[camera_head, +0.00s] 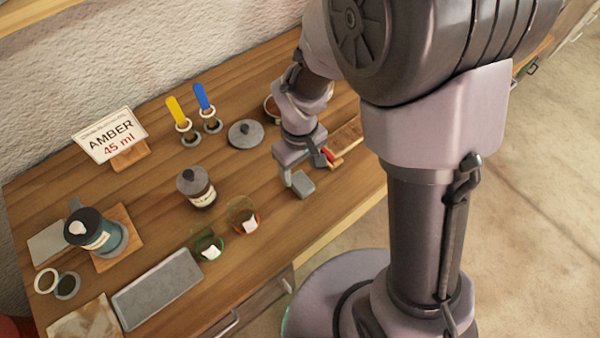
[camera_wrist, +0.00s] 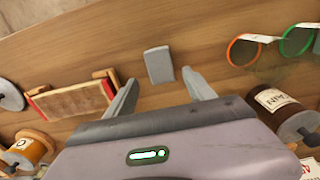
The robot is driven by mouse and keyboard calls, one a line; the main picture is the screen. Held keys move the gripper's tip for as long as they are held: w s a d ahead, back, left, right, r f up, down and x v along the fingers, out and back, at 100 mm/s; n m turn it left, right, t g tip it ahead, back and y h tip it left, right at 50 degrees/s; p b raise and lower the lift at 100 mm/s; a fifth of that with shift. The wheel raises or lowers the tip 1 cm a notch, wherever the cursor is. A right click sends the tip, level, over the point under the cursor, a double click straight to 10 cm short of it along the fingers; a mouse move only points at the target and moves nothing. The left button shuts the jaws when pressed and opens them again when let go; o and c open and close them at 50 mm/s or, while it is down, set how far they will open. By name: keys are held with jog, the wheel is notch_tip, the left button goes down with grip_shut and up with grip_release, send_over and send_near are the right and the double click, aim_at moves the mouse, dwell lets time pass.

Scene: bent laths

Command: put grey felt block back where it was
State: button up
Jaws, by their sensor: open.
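The grey felt block (camera_head: 302,184) lies on the wooden table near its front edge, just below my gripper. It also shows in the wrist view (camera_wrist: 158,65), in line with the gap between the fingertips and slightly beyond them. My gripper (camera_head: 303,173) is open, and its two fingers (camera_wrist: 160,77) stand apart with nothing between them. The block appears to rest on bare wood, apart from the fingers. No marked spot for it can be made out.
A wooden piece with red edges (camera_wrist: 70,100) lies beside the gripper. Orange-rimmed (camera_head: 243,217) and green-rimmed (camera_head: 207,246) glasses and a dark labelled jar (camera_head: 196,188) stand to the left. A grey tray (camera_head: 157,288) lies farther left. Bare wood surrounds the block.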

notch_tip(320, 180, up, 7)
jog(key=p, duration=0.2)
notch_tip(320, 180, up, 8)
jog(key=m+t, duration=0.2)
jog(key=m, duration=0.2)
send_over(300, 179)
jog(key=s+d, duration=0.2)
jog(key=d, duration=0.1)
jog(key=s+d+r+m+t+y, duration=0.2)
jog(key=s+d+r+m+t, duration=0.1)
jog(key=s+r+m, duration=0.4)
notch_tip(300, 179, up, 3)
jog(key=s+d, duration=0.1)
jog(key=s, duration=0.1)
jog(key=shift+s+t, duration=0.4)
jog(key=shift+b, duration=0.35)
